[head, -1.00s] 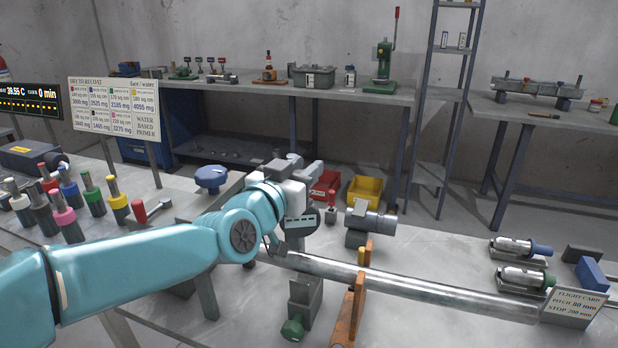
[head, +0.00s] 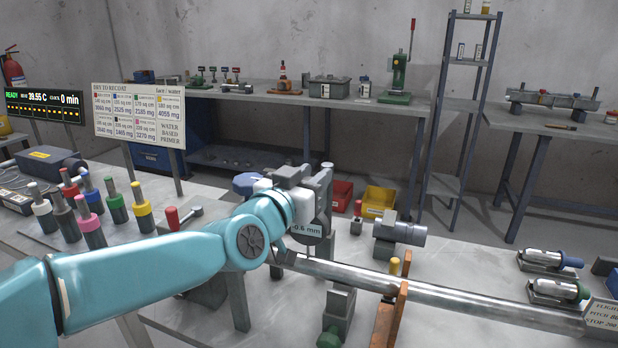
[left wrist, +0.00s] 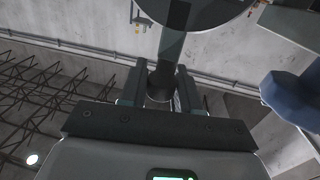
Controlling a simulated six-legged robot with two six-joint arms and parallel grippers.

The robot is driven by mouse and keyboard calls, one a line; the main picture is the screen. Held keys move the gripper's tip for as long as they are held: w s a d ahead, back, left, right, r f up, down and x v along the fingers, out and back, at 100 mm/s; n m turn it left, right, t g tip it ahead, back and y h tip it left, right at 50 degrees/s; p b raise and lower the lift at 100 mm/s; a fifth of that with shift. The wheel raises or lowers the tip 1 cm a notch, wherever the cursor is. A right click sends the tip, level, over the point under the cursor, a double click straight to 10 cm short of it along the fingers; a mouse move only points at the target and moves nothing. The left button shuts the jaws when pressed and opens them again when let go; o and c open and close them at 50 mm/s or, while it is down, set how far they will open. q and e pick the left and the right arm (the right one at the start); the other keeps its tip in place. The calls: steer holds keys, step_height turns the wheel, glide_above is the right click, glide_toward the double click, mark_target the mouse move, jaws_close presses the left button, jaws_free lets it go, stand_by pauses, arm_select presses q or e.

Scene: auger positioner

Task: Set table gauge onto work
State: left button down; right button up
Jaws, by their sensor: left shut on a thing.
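My left gripper (head: 320,194) is shut on the table gauge, whose label (head: 307,229) reads 0.6 mm. In the left wrist view, the fingers (left wrist: 160,88) hold its dark stem, with a dark disc (left wrist: 196,8) beyond. In the head view the gauge hangs close to the left end of the work, a long steel bar (head: 450,295). I cannot tell whether they touch. The bar runs right past an orange upright plate (head: 392,315). My right gripper is not in view.
A grey block with a green knob (head: 338,312) stands just in front of the bar. A grey motor-like cylinder (head: 400,234) stands behind it. Several colour-capped cylinders (head: 90,218) stand left. A blue knob (head: 247,184) is behind my arm. Red (head: 341,196) and yellow (head: 379,200) bins sit further back.

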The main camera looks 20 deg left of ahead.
arm_select(q)
steer(key=shift+r, duration=0.2)
steer(key=c, duration=0.9)
jaws_free()
steer(key=shift+d, duration=0.1)
steer(key=shift+f, duration=0.1)
steer(key=shift+s, duration=0.15)
steer(key=s, duration=0.5)
steer(key=s+a, duration=0.1)
steer(key=s, duration=0.4)
steer(key=s+p, duration=0.1)
steer(key=s, duration=0.5)
steer(key=shift+a, duration=0.4)
